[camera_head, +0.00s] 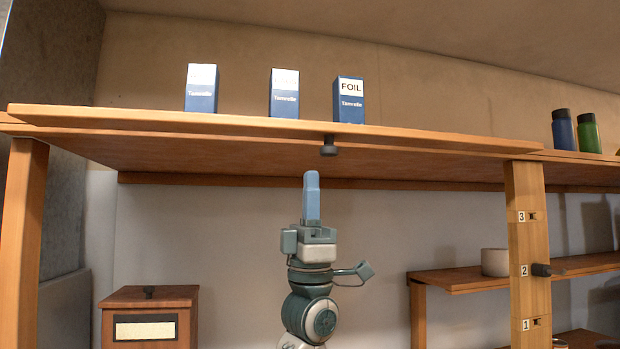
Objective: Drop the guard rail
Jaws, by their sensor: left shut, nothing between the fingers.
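A long wooden board (250,123) runs along the front of the upper shelf; I cannot tell for sure whether it is the guard rail. A dark round knob (328,146) sticks out below this board, near its middle. My left gripper (311,178) points straight up, its light blue fingers shut together and empty. In the picture its tips are just below and slightly left of the knob, with a visible gap. I cannot tell their difference in depth. My right gripper is not in view.
Several blue-and-white boxes, one a foil box (349,100), stand on the upper shelf. Dark-capped bottles (587,133) stand at right. A wooden box (150,315) stands lower left.

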